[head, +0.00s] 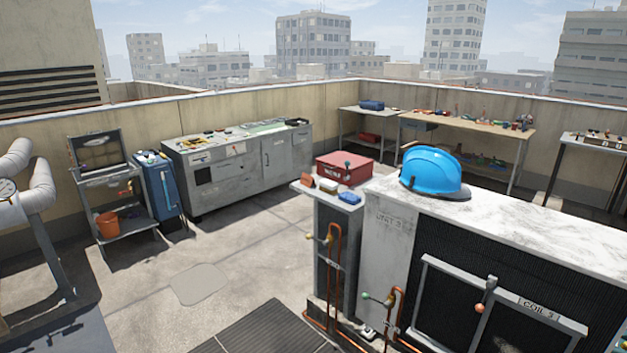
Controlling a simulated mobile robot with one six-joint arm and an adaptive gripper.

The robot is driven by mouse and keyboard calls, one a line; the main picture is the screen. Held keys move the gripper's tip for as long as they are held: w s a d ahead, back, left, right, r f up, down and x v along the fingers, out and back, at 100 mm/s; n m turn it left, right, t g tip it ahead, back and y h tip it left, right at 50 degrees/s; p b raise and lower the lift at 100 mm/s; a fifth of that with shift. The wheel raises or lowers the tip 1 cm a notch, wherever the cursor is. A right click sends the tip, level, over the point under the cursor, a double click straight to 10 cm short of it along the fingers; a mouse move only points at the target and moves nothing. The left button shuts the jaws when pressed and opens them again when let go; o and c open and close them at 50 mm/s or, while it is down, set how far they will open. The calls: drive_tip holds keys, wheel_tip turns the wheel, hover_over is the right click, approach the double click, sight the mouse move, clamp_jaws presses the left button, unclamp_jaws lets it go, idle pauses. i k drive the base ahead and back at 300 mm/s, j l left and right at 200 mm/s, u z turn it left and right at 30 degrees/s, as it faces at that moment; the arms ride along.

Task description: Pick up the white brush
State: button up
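I cannot make out a white brush for certain. A small pale object (367,331) lies at the foot of the nearest condenser, beside the copper pipes, too small to identify. Small items, too small to tell apart, lie on the grey cabinet (238,178) by the wall and on the long wooden workbench (470,129) at the back right. My gripper is not in view.
A blue hard hat (433,172) rests on the condenser top (530,225). A red toolbox (344,168) and a blue item (349,198) sit on the lower unit beside it. An orange bucket (108,224) stands on a cart at left. Concrete floor (240,245) in the middle is clear.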

sight(328, 186)
drive_tip(key=i+j+u, duration=0.1)
drive_tip(key=i+u, duration=0.15)
drive_tip(key=i, duration=0.3)
drive_tip(key=i+u, duration=0.2)
drive_tip(key=i, duration=0.3)
drive_tip(key=i+l+u, duration=0.25)
drive_tip(key=i, duration=0.3)
drive_tip(key=i+l+u, duration=0.2)
drive_tip(key=i, duration=0.35)
drive_tip(key=i+z, duration=0.3)
drive_tip(key=z, duration=0.15)
drive_tip(key=i+j+z, duration=0.2)
drive_tip(key=z, duration=0.25)
drive_tip(key=i+j+z, duration=0.3)
drive_tip(key=z, duration=0.15)
drive_tip(key=i+z, duration=0.2)
drive_tip(key=z, duration=0.2)
drive_tip(key=i+j+z, duration=0.15)
drive_tip(key=z, duration=0.2)
drive_tip(key=i+j+z, duration=0.15)
drive_tip(key=z, duration=0.25)
drive_tip(key=i+j+z, duration=0.15)
drive_tip(key=z, duration=0.25)
